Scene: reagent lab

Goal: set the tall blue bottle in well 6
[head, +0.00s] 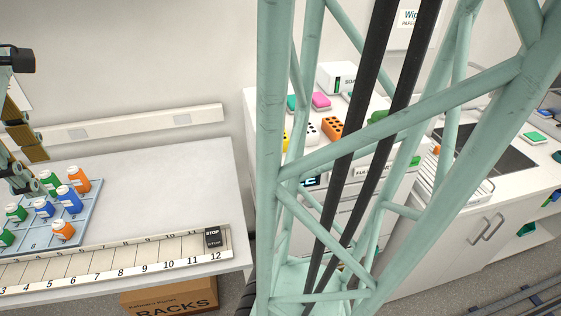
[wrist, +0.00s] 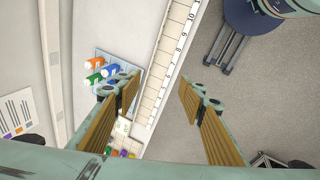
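Two blue bottles with white caps stand among other bottles on a blue tray (head: 90,215) in the head view. The one at the back (head: 74,200) looks taller than the one in front (head: 43,209). Blue also shows on the tray in the wrist view (wrist: 112,70), partly behind a finger. The numbered strip of wells (head: 130,262) lies in front of the tray, and well 6 is near its middle. My gripper (wrist: 158,80) is wide open and empty, high above the bench. In the head view my arm is at the left edge, partly cut off.
Orange (head: 80,180) and green (head: 14,213) bottles stand close around the blue ones. A black STOP block (head: 212,237) sits at the strip's right end, by well 12. The bench (head: 180,185) right of the tray is clear. A stool (wrist: 250,18) stands on the floor.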

